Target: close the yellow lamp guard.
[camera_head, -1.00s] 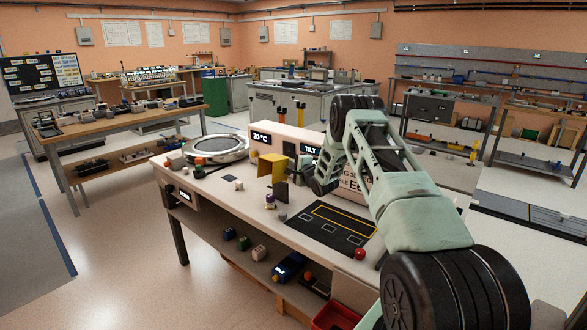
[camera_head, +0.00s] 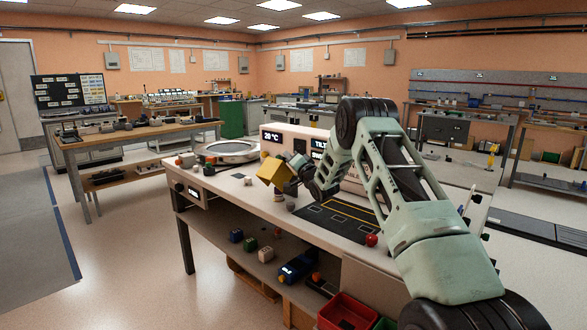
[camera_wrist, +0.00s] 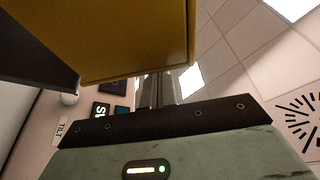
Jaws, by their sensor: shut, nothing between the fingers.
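The yellow lamp guard (camera_head: 274,172) stands at the middle of the workbench and is tilted in the camera_head view. In the wrist view its yellow panel (camera_wrist: 125,35) fills the upper left, very close to my fingers. My gripper (camera_head: 296,163) is just right of the guard in the camera_head view, its tips partly hard to make out. In the wrist view the fingers (camera_wrist: 158,90) are together and empty, beside or against the panel's lower edge; contact cannot be told. The lamp under the guard is not clearly visible.
The bench (camera_head: 235,201) carries a round metal plate (camera_head: 226,152), a black mat (camera_head: 335,218) and a red ball (camera_head: 371,240). A box with displays (camera_head: 290,139) stands behind the guard. A red bin (camera_head: 346,312) is below the front.

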